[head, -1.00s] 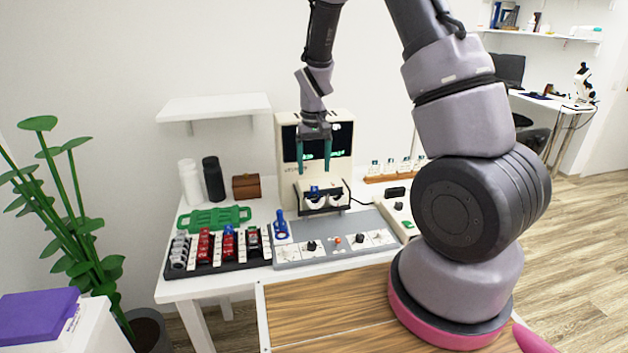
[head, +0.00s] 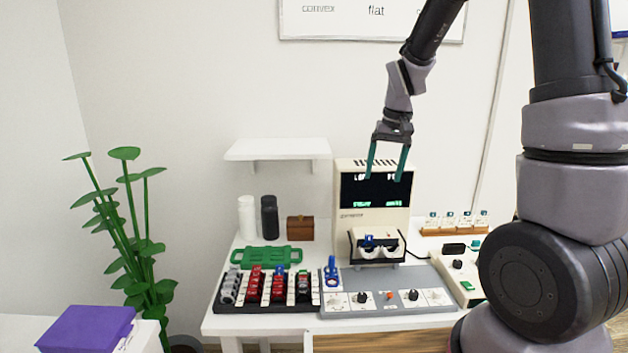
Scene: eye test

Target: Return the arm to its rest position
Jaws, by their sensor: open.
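My gripper (head: 387,176) is open and empty, with its two green fingers pointing down. It hangs in front of the upper part of the beige eye-test machine (head: 362,215), overlapping its dark screen in the view. My arm reaches up from the gripper toward the top of the picture. The large shoulder and upper links of my arm (head: 555,270) fill the right side and hide part of the table there. A white lens frame with a blue piece (head: 377,245) sits in a black cradle at the front of the machine, below the gripper.
The white table holds a lens rack (head: 268,305), a grey panel with knobs (head: 387,311), a green tray (head: 266,256), two bottles (head: 269,217) and a brown box (head: 300,228). A white shelf (head: 278,150) is on the wall. A plant (head: 143,245) and purple box (head: 87,328) stand left.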

